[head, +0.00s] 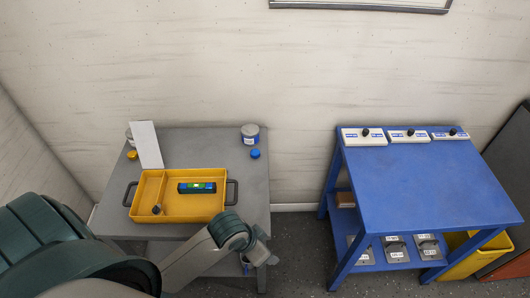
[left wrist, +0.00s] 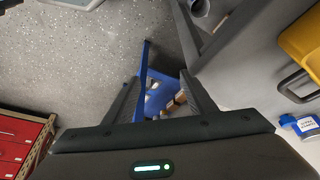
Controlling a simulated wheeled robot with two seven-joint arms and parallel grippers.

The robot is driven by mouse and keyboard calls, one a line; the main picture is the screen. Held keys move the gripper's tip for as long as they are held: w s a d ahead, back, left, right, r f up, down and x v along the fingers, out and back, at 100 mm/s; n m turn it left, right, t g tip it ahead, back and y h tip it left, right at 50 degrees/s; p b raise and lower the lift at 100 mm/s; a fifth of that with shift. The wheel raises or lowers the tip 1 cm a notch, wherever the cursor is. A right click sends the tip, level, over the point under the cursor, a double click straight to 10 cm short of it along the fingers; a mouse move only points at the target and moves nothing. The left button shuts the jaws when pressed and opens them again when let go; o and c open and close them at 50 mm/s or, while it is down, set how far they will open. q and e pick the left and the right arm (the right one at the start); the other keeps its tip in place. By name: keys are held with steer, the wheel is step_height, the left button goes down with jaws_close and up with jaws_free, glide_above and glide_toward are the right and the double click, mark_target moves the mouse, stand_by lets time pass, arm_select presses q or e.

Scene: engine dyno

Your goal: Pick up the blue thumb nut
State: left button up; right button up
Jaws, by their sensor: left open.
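The blue thumb nut (head: 255,154) sits on the right part of the grey table (head: 190,148), just in front of a grey can with a blue label (head: 250,135). In the left wrist view the blue thumb nut (left wrist: 287,121) shows at the right edge, beside the labelled can (left wrist: 309,128). My left gripper (head: 271,259) is beyond the table's front right corner, to the front of the nut and apart from it. In the left wrist view its fingers (left wrist: 159,76) are spread with nothing between them. My right gripper is not in view.
A yellow tray (head: 178,219) with handles holds a level (head: 197,187) and a dark knob (head: 156,209). A yellow nut (head: 132,155) and a white panel (head: 146,145) are at the left. A blue table (head: 430,185) stands right, across a floor gap. The nut's right side is clear.

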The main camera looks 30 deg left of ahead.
arm_select(q)
steer(key=shift+m, duration=0.6)
steer(key=w+a+r, duration=0.2)
steer(key=w, duration=0.3)
steer(key=w+a+r, duration=0.2)
steer(key=w+a, duration=0.1)
steer(key=w, duration=0.3)
steer(key=w+a+r, duration=0.2)
steer(key=w, duration=0.3)
steer(key=shift+w+a, duration=0.3)
steer(key=w+a+r+n, duration=0.1)
steer(key=w+a+r, duration=0.4)
steer(key=a, duration=0.3)
steer(key=w+a+r+n+y, duration=0.1)
steer(key=w+a+r+n, duration=0.1)
steer(key=w+a+r, duration=0.2)
steer(key=a+r, duration=0.3)
steer(key=a, duration=0.1)
steer(key=shift+w, duration=0.35)
steer(key=shift+f, duration=0.2)
steer(key=p, duration=0.3)
glide_above(255, 155)
steer(key=a, duration=0.2)
step_height(255, 155, down, 10)
steer(key=shift+s+d+f, duration=0.15)
steer(key=shift+s+f, duration=0.1)
steer(key=shift+f, duration=0.5)
